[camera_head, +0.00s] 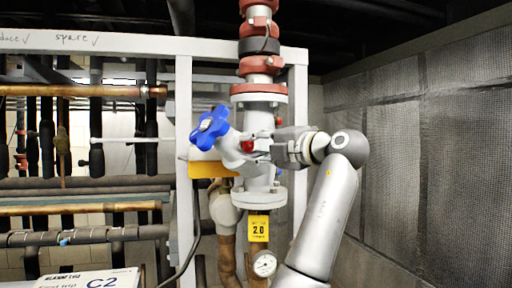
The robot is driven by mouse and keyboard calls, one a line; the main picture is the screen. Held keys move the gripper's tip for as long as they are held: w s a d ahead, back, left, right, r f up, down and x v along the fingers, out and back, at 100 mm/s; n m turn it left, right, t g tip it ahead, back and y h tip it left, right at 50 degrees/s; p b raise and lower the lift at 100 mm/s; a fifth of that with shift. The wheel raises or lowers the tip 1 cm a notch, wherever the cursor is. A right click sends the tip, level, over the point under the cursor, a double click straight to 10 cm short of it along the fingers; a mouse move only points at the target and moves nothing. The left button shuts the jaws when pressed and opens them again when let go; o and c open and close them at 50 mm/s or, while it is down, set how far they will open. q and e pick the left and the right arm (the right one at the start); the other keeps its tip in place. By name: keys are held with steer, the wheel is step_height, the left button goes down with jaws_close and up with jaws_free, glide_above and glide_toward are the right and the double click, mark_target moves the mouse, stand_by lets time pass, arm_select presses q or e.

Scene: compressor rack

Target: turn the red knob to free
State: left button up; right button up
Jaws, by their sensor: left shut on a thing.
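The small red knob (247,146) shows on the side of the light grey valve body (258,118), right of the blue handwheel (211,128). My left gripper (258,146) is level with the knob, its fingers pointing left. It is shut on the red knob, and the fingers hide part of it. The knob's exact turn angle is too small to tell. My right gripper is not in view.
A vertical pipe with red couplings (260,65) rises above the valve. A yellow tag (258,228) and a round gauge (264,265) are below. Grey frame posts (184,190) flank the valve. A mesh wall (430,150) stands at right. Horizontal pipes (80,209) fill the left.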

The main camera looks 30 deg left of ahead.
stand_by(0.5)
arm_select(q)
steer(key=o, duration=1)
steer(key=shift+d, duration=0.1)
steer(key=v, duration=1.1)
steer(key=shift+d, duration=0.35)
